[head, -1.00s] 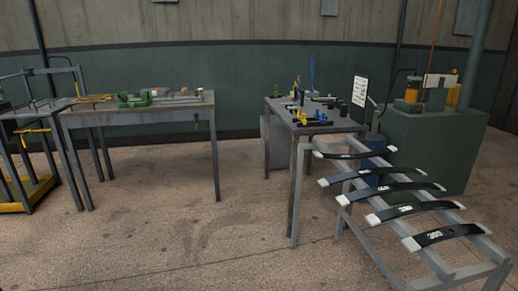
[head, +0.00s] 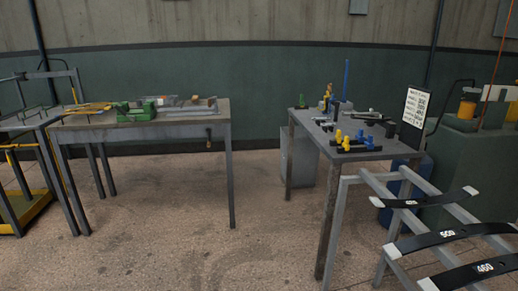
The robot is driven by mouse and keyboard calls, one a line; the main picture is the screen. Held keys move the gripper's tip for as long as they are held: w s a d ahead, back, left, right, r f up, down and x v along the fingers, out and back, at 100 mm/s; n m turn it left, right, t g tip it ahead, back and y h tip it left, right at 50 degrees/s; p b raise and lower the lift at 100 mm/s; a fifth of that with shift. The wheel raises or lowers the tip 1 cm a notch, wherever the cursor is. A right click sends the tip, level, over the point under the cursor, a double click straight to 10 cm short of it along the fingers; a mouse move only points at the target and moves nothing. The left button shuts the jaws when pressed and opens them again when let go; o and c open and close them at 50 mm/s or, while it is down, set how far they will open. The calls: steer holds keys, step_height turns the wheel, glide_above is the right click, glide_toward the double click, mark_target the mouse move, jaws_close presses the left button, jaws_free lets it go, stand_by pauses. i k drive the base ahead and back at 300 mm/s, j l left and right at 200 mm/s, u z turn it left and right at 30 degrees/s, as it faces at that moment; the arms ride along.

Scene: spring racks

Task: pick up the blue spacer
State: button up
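Small blue pieces (head: 369,139) stand beside yellow ones on the near part of the right-hand table (head: 345,157). A tall, thin blue upright (head: 347,78) rises at the back of the same table. The pieces are too small for me to tell which one is the blue spacer. My gripper is not in view.
A rack with curved black leaf springs (head: 450,240) stands at the front right, close to the table. A workbench (head: 140,131) with a green vise (head: 136,112) is at the left. A white sign (head: 414,107) stands at the table's right. Floor between the tables is clear.

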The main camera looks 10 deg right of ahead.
mark_target(360, 137)
steer(key=i+z, duration=0.15)
steer(key=i, duration=0.45)
steer(key=i+j+z, duration=0.15)
steer(key=i, duration=0.4)
steer(key=i+j+z, duration=0.15)
steer(key=i+z, duration=0.25)
steer(key=i+j+z, duration=0.25)
steer(key=z, duration=0.15)
steer(key=i+j+z, duration=0.6)
steer(key=j+z, duration=0.25)
